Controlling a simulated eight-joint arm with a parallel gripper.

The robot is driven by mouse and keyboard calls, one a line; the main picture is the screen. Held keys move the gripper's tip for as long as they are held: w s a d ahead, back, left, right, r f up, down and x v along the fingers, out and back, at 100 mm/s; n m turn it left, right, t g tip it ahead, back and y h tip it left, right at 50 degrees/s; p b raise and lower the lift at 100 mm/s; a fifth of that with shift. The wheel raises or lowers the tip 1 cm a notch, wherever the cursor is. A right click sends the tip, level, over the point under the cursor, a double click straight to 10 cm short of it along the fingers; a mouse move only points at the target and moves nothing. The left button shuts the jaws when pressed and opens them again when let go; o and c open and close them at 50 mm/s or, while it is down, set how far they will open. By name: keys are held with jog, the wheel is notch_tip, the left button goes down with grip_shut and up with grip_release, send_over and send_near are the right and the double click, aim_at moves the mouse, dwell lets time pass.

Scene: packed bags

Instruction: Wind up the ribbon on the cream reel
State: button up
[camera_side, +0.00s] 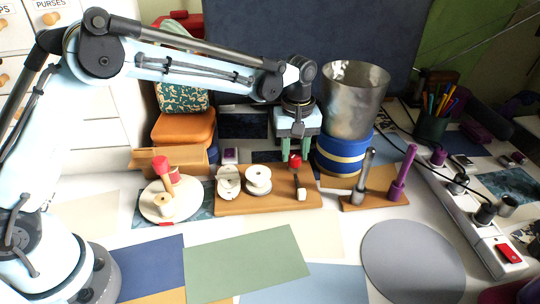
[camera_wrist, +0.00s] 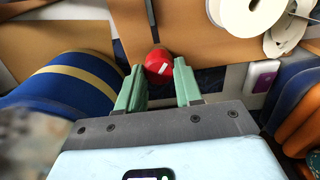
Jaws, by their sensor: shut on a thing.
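Two cream reels stand side by side on a wooden board (camera_side: 240,207), the right one (camera_side: 258,175) nearer my gripper and the left one (camera_side: 228,180) beside it. Parts of both show at the upper right in the wrist view (camera_wrist: 245,12). I cannot make out a ribbon on either. My gripper (camera_side: 294,153) points down over the board's right back part, right of the reels. It is shut on a red knob (camera_side: 295,161) with a white mark on top, which sits between the fingertips in the wrist view (camera_wrist: 159,68). What lies under the knob is mostly hidden.
A small white block (camera_side: 301,194) sits on the board's right part. A blue round box (camera_side: 340,160) with a metal bucket (camera_side: 355,100) stands close right of my gripper. A wooden base with upright pegs (camera_side: 375,198) is at right.

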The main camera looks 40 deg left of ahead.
jog(key=m, duration=0.5)
jog(key=shift+d+r+m, duration=0.1)
jog(key=shift+m, duration=0.3)
jog(key=m, duration=1.2)
jog(key=shift+d+m, duration=0.1)
jog(key=shift+m, duration=0.2)
jog(key=m, duration=0.5)
jog(key=shift+s+m, duration=0.1)
jog(key=shift+m, duration=0.2)
jog(key=o, duration=1)
jog(key=shift+o, duration=0.2)
